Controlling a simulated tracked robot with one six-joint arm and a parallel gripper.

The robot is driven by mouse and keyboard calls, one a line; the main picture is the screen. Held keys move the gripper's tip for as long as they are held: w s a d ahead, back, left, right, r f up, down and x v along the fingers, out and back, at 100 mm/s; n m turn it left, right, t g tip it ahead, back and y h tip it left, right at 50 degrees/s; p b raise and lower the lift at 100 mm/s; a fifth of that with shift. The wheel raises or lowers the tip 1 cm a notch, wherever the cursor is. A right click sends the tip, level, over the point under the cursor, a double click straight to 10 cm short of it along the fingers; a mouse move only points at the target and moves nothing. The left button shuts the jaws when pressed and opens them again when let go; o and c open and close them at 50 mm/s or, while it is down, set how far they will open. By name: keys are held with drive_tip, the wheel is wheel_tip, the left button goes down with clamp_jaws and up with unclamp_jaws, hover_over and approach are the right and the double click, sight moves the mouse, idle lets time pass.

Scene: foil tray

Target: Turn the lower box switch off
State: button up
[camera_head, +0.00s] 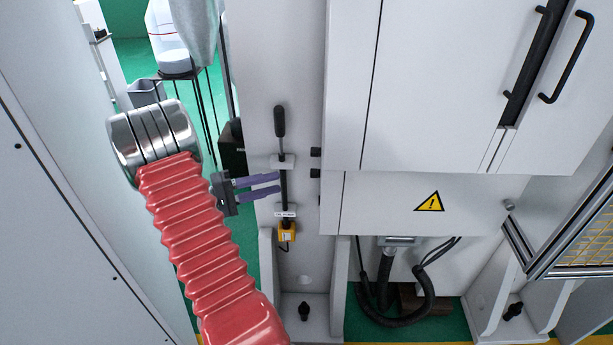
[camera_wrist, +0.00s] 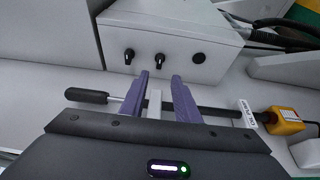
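In the wrist view, a light grey box carries two black rotary switches side by side, an upper switch (camera_wrist: 128,57) and a lower switch (camera_wrist: 155,54). In the head view, the upper switch (camera_head: 315,152) and lower switch (camera_head: 315,173) stick out from the cabinet's left edge, one above the other. My gripper (camera_head: 279,183) is open, its two purple fingers pointing at the box. In the wrist view, my gripper (camera_wrist: 161,75) has its fingertips short of the lower switch, which lies roughly ahead of the gap. Whether the switch is on or off is too small to tell.
A lever with a black handle (camera_head: 280,122) stands beside the fingers, with a grey bracket (camera_wrist: 154,104) showing between them. A yellow box (camera_head: 287,232) sits below the lever. A round black part (camera_wrist: 198,58) is on the box beyond the switches. Black hoses (camera_head: 408,319) hang lower right.

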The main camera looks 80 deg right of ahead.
sight(314, 173)
drive_tip(key=x, duration=1.1)
drive_tip(key=shift+s, duration=0.15)
drive_tip(key=shift+d, duration=0.1)
drive_tip(key=shift+c, duration=0.2)
clamp_jaws()
drive_tip(key=shift+f, duration=0.1)
